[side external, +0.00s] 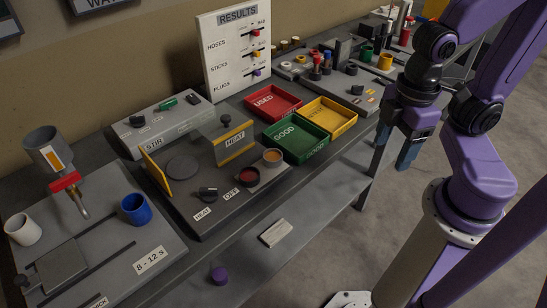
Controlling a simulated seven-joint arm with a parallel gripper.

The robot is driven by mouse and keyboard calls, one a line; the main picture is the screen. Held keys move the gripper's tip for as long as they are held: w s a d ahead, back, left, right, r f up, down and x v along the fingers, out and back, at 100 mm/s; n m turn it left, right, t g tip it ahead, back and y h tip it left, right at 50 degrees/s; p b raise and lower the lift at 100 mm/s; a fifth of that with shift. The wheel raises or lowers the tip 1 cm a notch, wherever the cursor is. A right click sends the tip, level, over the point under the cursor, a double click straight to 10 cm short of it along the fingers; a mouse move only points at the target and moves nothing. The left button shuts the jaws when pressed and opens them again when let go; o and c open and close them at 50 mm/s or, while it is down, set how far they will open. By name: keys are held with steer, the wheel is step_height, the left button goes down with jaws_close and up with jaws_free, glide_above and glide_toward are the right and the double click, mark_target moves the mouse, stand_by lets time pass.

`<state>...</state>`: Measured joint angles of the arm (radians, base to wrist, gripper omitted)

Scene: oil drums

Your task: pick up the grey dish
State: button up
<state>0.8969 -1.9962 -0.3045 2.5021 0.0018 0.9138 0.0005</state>
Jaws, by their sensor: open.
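I cannot single out one clear grey dish. Two small round dishes stand on a grey block at the front right of the heating station: one with red contents (249,177) and one with tan-orange contents (273,156), with a greyish rim. A flat dark grey disc (182,168) lies between the station's yellow-edged shields. My gripper (405,160) is open and seems empty. It hangs pointing down at the right, near the bench's front edge, well away from the dishes and the disc. Its fingertips are seen partly side-on.
Red (273,102), yellow (328,118) and green (296,142) trays lie between my gripper and the heating station (205,222). A results board (234,55) stands behind. A white cup (23,229), blue cup (136,209) and grey funnel (45,145) are at left.

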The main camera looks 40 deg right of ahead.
steer(key=shift+a, duration=0.1)
steer(key=w+a+f+m+t+y, duration=0.15)
steer(key=a+f+m, duration=0.3)
steer(key=a, duration=0.75)
steer(key=w+a+f+m+y, duration=0.1)
steer(key=a+f+m+y, duration=0.3)
steer(key=a, duration=0.7)
steer(key=m+t+h, duration=0.9)
steer(key=t+h, duration=0.3)
steer(key=t, duration=0.1)
glide_toward(274, 156)
steer(key=x, duration=0.4)
steer(key=shift+a+r, duration=0.15)
steer(key=shift+n, duration=0.25)
steer(key=shift+x, duration=2.65)
steer(key=shift+s, duration=0.15)
steer(key=c, duration=0.8)
